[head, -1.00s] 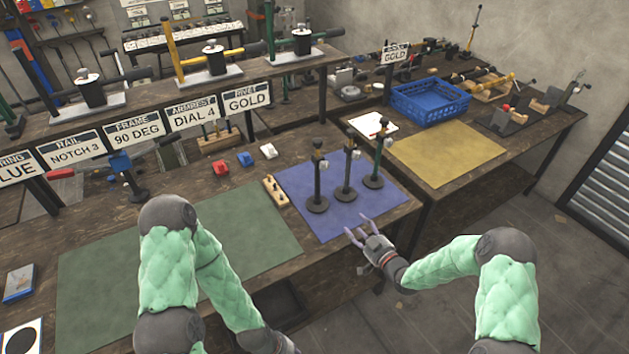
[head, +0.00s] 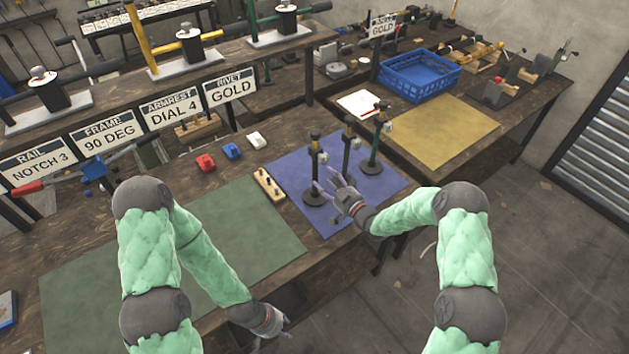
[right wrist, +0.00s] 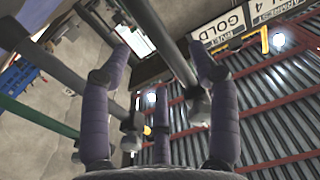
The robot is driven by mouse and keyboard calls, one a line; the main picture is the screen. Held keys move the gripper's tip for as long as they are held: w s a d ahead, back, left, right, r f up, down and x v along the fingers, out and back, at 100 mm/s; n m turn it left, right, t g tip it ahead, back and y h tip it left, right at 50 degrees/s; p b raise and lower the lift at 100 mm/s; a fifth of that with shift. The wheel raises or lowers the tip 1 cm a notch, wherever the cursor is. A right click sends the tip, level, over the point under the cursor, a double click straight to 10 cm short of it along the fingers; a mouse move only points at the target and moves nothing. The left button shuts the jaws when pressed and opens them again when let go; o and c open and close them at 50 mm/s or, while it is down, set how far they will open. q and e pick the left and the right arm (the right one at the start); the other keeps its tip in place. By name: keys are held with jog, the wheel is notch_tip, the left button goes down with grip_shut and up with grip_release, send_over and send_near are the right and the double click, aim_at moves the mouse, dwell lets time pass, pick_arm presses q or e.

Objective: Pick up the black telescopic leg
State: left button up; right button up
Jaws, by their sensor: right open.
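Three telescopic legs stand upright on the blue mat (head: 283,172). The left one (head: 314,160) and the middle one (head: 347,152) look black; the right one (head: 376,138) is dark green. My right gripper (head: 326,187) is open, its purple fingers close to the left black leg. In the right wrist view a dark post (right wrist: 165,45) runs between the spread fingers (right wrist: 160,75); I cannot tell whether they touch it. Another dark post and a green post (right wrist: 38,117) lie outside the fingers. My left gripper (head: 283,330) hangs low at the table's front edge; its jaws are unclear.
A wooden block with pegs (head: 269,184) lies at the mat's left edge. Red (head: 206,162), blue (head: 231,151) and white (head: 256,140) parts sit behind. A green mat (head: 90,285) is clear on the left, a yellow mat (head: 440,130) on the right. A blue crate (head: 418,78) stands beyond.

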aim_at(317, 170)
jog(key=shift+b+x, duration=0.3)
jog(key=shift+x, duration=2.6)
jog(key=shift+r, duration=0.15)
jog(key=shift+c, duration=0.3)
jog(key=shift+r, duration=0.1)
grip_shut()
